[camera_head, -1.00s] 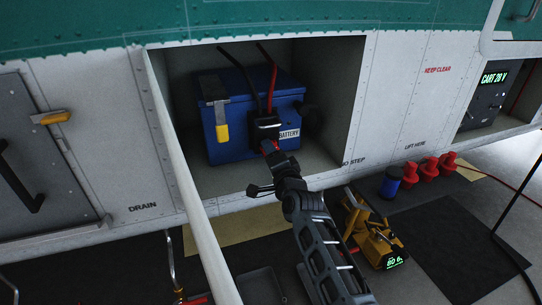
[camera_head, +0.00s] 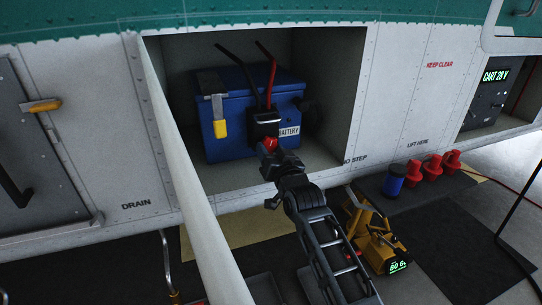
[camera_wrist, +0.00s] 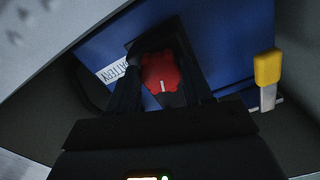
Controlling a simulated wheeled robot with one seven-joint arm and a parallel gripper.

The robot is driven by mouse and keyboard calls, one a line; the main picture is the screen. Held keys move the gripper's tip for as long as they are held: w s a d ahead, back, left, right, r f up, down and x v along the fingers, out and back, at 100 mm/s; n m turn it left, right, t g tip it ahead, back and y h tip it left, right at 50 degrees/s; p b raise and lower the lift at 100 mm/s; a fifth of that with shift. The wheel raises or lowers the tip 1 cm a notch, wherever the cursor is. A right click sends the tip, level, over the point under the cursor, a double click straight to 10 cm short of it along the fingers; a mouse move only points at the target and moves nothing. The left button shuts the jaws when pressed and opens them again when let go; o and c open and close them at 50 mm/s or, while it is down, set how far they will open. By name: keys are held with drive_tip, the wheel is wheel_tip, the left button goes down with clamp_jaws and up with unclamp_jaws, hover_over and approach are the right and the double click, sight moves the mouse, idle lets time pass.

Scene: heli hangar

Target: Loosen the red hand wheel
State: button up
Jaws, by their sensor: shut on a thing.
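The red hand wheel (camera_wrist: 162,72) is a lobed knob with a white mark, on a black connector (camera_head: 264,122) at the front of the blue battery (camera_head: 236,134). The connector has a black and a red cable rising from it. In the head view, a small part of the red hand wheel (camera_head: 270,144) shows just beyond my gripper (camera_head: 268,150). In the wrist view, the two fingers of my gripper (camera_wrist: 163,80) stand on either side of the wheel and are shut on it. The wheel's white mark points toward the bottom of the wrist picture.
A yellow-tipped latch (camera_head: 220,128) hangs on the battery's left front. An open white door edge (camera_head: 190,190) stands left of my arm.

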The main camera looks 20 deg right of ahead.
drive_tip(key=shift+f+n+b, duration=0.2)
drive_tip(key=shift+n+b, duration=0.25)
drive_tip(key=shift+n, duration=1.25)
drive_tip(key=o, duration=1)
drive_tip(key=shift+r, duration=0.1)
drive_tip(key=shift+s, duration=0.1)
drive_tip(key=s, duration=0.7)
drive_tip(key=shift+s, duration=0.3)
